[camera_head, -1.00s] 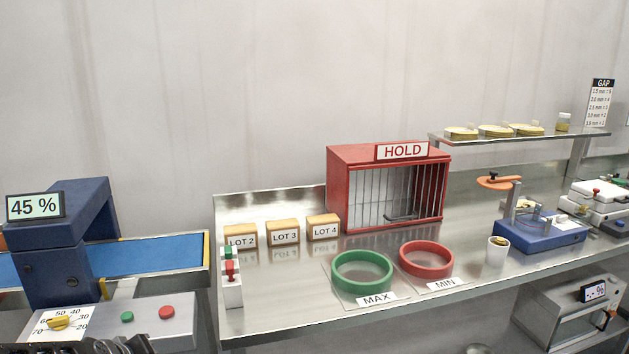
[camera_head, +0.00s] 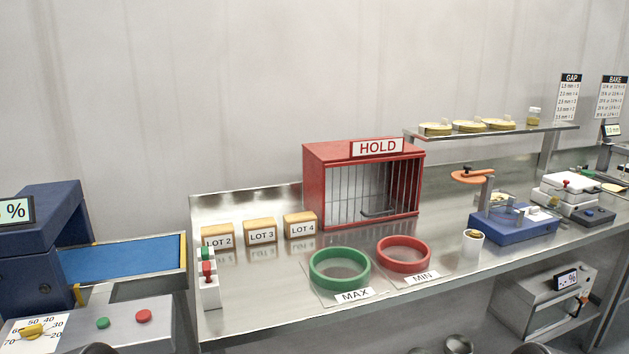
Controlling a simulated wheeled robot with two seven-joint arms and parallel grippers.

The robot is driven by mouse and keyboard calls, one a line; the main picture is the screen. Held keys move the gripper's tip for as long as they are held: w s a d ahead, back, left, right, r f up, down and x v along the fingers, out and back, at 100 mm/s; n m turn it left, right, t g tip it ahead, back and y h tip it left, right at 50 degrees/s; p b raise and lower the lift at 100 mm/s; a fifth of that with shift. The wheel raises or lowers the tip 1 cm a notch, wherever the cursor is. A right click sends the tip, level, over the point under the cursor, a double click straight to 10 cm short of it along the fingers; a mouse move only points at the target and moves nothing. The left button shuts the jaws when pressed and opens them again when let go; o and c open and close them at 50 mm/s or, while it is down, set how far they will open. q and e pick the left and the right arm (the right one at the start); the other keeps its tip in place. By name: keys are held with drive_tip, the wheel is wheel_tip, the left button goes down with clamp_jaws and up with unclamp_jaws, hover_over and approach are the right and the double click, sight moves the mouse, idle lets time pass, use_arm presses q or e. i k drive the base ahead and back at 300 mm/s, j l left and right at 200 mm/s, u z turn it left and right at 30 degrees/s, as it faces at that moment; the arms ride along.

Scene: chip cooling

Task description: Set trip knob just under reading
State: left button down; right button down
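The trip knob (camera_head: 33,330) is a yellow pointer knob on a white dial plate (camera_head: 55,325) at the lower left, with marks including 70, 60, 50, 40, 30 and 20. Its exact setting is too small to tell. The reading display (camera_head: 15,210) on the blue detector housing (camera_head: 45,250) is cut by the left edge; only the end of its figure and "%" show. Dark rounded parts at the bottom edge may be my arms, but no gripper fingers can be made out.
Green (camera_head: 102,323) and red (camera_head: 144,316) buttons sit right of the dial. A blue conveyor belt (camera_head: 130,262) runs through the housing. The steel bench (camera_head: 250,310) holds lot blocks (camera_head: 261,231), a red HOLD cage (camera_head: 313,180), a green ring (camera_head: 340,284) and a red ring (camera_head: 404,268).

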sight(33, 332)
drive_tip(key=u, duration=1.55)
